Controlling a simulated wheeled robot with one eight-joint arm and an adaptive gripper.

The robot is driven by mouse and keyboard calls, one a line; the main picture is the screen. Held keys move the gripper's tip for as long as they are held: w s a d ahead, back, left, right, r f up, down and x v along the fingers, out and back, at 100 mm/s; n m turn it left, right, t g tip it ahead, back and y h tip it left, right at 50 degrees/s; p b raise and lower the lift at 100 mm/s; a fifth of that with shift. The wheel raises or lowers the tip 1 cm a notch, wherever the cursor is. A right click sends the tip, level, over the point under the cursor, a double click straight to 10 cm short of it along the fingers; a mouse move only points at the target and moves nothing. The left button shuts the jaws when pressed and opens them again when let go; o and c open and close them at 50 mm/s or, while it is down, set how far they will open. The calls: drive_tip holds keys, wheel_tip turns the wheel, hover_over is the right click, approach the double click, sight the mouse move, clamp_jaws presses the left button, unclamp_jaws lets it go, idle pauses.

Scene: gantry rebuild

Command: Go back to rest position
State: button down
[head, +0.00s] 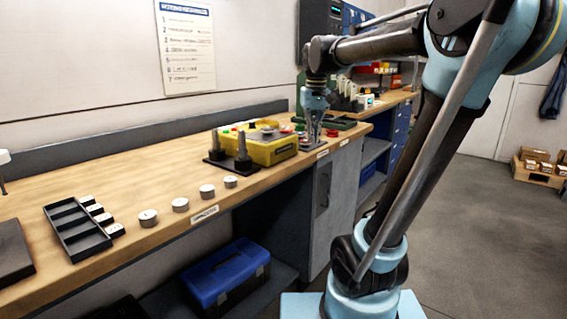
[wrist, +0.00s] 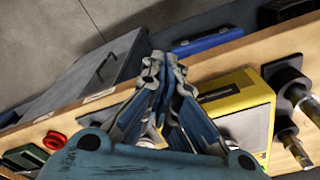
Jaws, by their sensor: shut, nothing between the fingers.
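My gripper (head: 312,138) hangs pointing down at the right end of the near wooden bench (head: 140,190) in the head view, just right of the yellow box (head: 268,150). The wrist view shows my gripper (wrist: 160,62) with its fingertips together and nothing between them. In that view the yellow box (wrist: 240,98) lies to the right of the fingers. Whether the fingertips touch the bench is hard to tell.
A dark stand with two upright posts (head: 242,150) stands left of the yellow box. Several metal discs (head: 207,191) and a black tray (head: 76,230) lie along the bench. A blue toolbox (head: 228,275) sits below. Open floor (head: 470,240) lies at right.

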drive_tip(key=s+d+f+m, duration=0.1)
drive_tip(key=s+d+f, duration=0.2)
drive_tip(key=s+f, duration=0.4)
drive_tip(key=s+d+f+m+t, duration=0.1)
drive_tip(key=s+d+f, duration=0.2)
drive_tip(key=s+f, duration=0.3)
drive_tip(key=s+d+f, duration=0.3)
drive_tip(key=s+f, duration=0.4)
drive_tip(key=f, duration=0.5)
drive_tip(key=shift+s+m, duration=0.3)
drive_tip(key=shift+m, duration=0.1)
